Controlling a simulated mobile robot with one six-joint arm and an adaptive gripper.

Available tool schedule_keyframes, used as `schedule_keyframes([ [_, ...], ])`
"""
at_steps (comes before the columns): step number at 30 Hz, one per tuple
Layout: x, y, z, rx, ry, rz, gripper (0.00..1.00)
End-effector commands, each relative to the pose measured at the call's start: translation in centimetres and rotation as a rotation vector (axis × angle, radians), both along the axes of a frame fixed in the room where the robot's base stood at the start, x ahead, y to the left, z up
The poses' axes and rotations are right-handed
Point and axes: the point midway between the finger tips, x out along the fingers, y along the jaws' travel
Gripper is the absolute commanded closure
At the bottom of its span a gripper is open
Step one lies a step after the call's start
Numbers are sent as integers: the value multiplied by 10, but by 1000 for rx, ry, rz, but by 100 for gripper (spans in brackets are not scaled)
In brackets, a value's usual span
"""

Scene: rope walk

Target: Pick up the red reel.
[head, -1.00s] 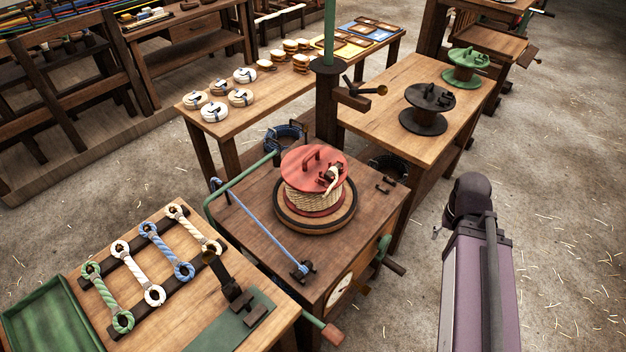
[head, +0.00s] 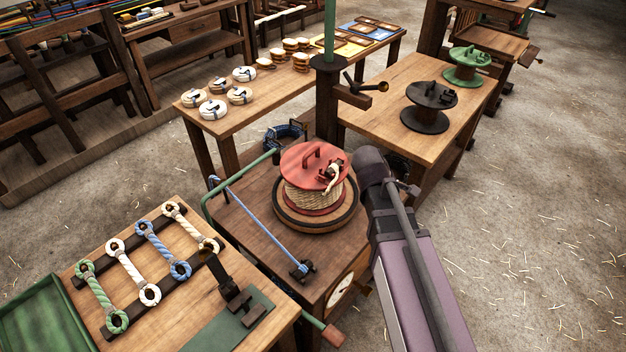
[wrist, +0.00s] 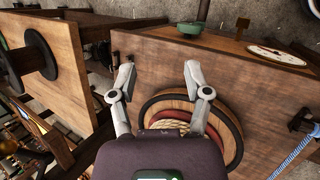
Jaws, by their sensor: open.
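The red reel (head: 300,166) stands upright on a round, dark-rimmed wooden turntable (head: 322,220). It has a red top flange with a handle, pale rope wound below, and a rope end tied on top. In the wrist view, part of the reel's red lower flange (wrist: 172,116) and rope shows beyond my gripper, with the rest hidden behind the gripper body. My gripper (wrist: 158,76) is open and empty, its two fingers spread above the bench beside the reel. In the head view my arm is just right of the reel, and the fingers cannot be made out.
The reel's bench (head: 255,222) carries a blue rope (head: 262,232) on the left and a dial (head: 340,291) on its front. A dark post (head: 327,100) stands behind. Black (head: 428,103) and green (head: 467,65) reels sit on the table behind. Open floor lies to the right.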

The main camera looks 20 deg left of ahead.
Motion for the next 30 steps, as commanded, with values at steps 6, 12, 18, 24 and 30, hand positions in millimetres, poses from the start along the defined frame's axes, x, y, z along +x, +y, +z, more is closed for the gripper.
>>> schedule_keyframes([
  [6,12,69,7,-200,-3,316,37],
  [12,13,133,17,-403,-6,585,37],
  [18,4,203,30,-623,-13,836,37],
  [24,-12,265,43,-832,-20,1032,37],
  [30,-26,300,52,-960,-25,1134,37],
])
